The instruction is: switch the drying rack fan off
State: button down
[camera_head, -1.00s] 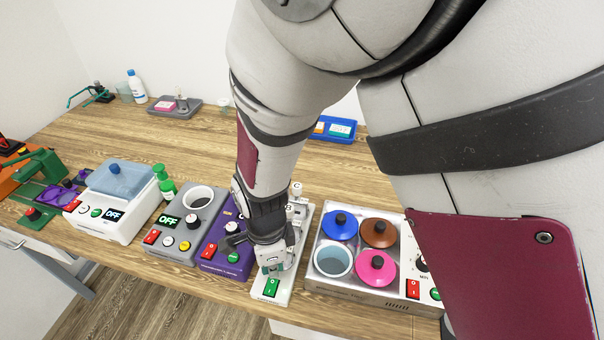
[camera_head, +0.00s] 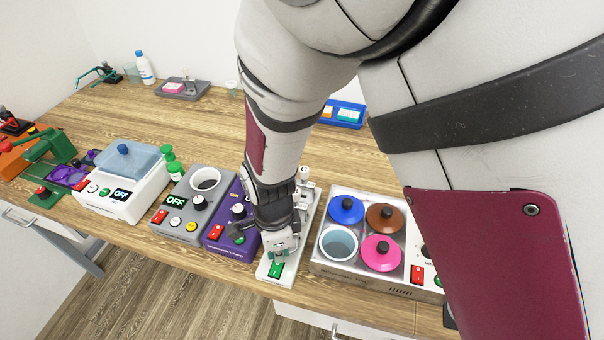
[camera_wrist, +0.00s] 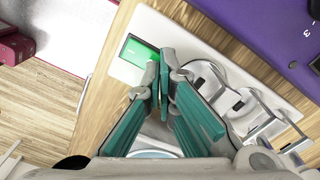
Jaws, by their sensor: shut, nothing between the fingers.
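The drying rack is a narrow white unit (camera_head: 264,270) with upright white parts, mostly hidden behind my arm in the head view. A green rocker switch (camera_head: 275,270) with a light mark sits at its front end. In the wrist view the green switch (camera_wrist: 139,50) lies on the white base (camera_wrist: 160,28), and curved white rack parts (camera_wrist: 215,80) stand beside it. My gripper (camera_head: 279,259) points down at the switch, shut and empty. In the wrist view its teal fingertips (camera_wrist: 168,72) are together at the switch's edge. I cannot tell whether they touch it.
Left of the rack stand a purple unit (camera_head: 219,246), a grey unit (camera_head: 182,224) and a white unit (camera_head: 100,206) with displays or buttons. On the right is a unit with coloured lids (camera_head: 331,258). The table's front edge is close; bare wood lies behind.

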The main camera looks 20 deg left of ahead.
jog(key=shift+f, duration=0.25)
jog(key=shift+r, duration=0.1)
jog(key=shift+s+r+p, duration=0.1)
jog(key=shift+r+p, duration=2.05)
jog(key=shift+r, duration=0.65)
jog(key=shift+r+p, duration=0.35)
jog(key=shift+r, duration=0.25)
